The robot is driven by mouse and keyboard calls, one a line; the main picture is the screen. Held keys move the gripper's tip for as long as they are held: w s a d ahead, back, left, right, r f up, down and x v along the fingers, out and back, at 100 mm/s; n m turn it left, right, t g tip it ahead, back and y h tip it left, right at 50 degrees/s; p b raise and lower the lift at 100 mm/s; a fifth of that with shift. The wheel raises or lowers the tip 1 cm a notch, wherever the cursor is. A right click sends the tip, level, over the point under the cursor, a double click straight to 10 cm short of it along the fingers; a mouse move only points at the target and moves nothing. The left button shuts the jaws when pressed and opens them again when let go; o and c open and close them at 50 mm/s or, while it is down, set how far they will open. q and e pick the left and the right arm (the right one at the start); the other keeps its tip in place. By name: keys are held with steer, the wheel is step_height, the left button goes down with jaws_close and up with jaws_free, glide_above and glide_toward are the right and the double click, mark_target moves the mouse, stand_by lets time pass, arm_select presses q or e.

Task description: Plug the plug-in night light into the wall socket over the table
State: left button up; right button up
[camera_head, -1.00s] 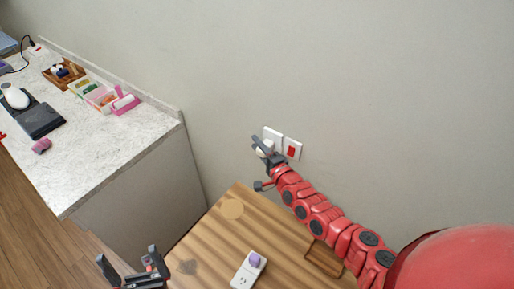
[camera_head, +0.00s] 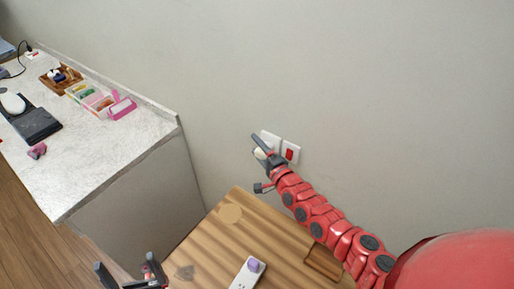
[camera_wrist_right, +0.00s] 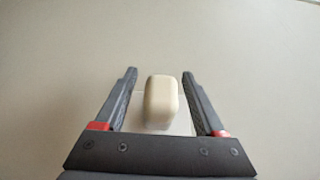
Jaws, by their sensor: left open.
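The cream night light (camera_head: 260,154) is at the white wall socket (camera_head: 269,137) above the wooden table. In the right wrist view the night light (camera_wrist_right: 161,100) stands in front of a white plate (camera_wrist_right: 185,124). Whether its pins are fully in is hidden. My right gripper (camera_head: 257,163) is at the wall with its fingers on either side of the light. In the right wrist view this gripper (camera_wrist_right: 161,78) is open, with a gap between each finger and the light. My left gripper (camera_head: 128,268) is open and empty at the lower left, partly cut off.
A power strip (camera_head: 245,276) with a purple plug (camera_head: 253,265) lies on the wooden table (camera_head: 215,236). A white counter (camera_head: 105,150) with trays and small items stands at the left.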

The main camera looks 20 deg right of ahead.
mark_target(265, 157)
steer(key=shift+s+r+p, duration=0.1)
steer(key=shift+s+p, duration=0.3)
steer(key=shift+p, duration=0.25)
steer(key=p+v, duration=0.5)
steer(key=v, duration=0.3)
steer(key=shift+s+d+r+p, duration=0.1)
steer(key=shift+s+r+p, duration=0.05)
steer(key=shift+s+p, duration=0.15)
steer(key=p+v, duration=0.2)
steer(key=v, duration=0.6)
steer(key=shift+f+p, duration=0.3)
